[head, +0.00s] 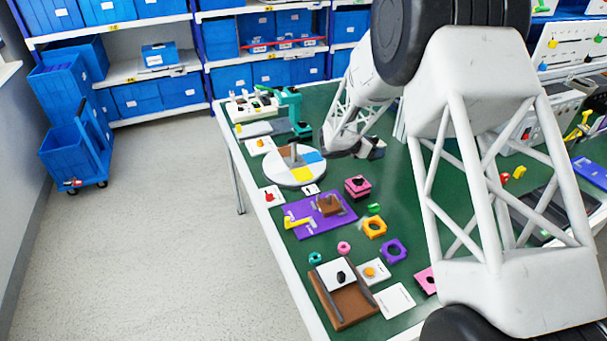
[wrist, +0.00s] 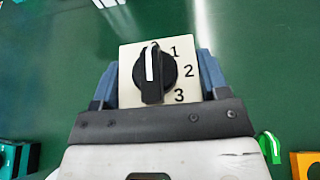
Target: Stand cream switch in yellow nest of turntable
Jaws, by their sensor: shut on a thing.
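The cream switch (wrist: 130,92) is a square plate with a black knob (wrist: 155,70) and the numbers 1, 2 and 3 on its face. The knob's white line points near the top edge. My gripper (wrist: 157,64) is shut on the switch, with a blue-grey finger on each side. In the head view my gripper (head: 374,149) is over the green table, right of the turntable; I cannot make out the switch there. The round turntable (head: 277,175) has a yellow nest (head: 303,174), a blue sector (head: 314,157) and a brown sector. A grey upright part stands on it.
A purple board (head: 328,222) with a brown block and a pink block (head: 357,186) lie in front of the turntable. A teal device (head: 291,108) stands behind.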

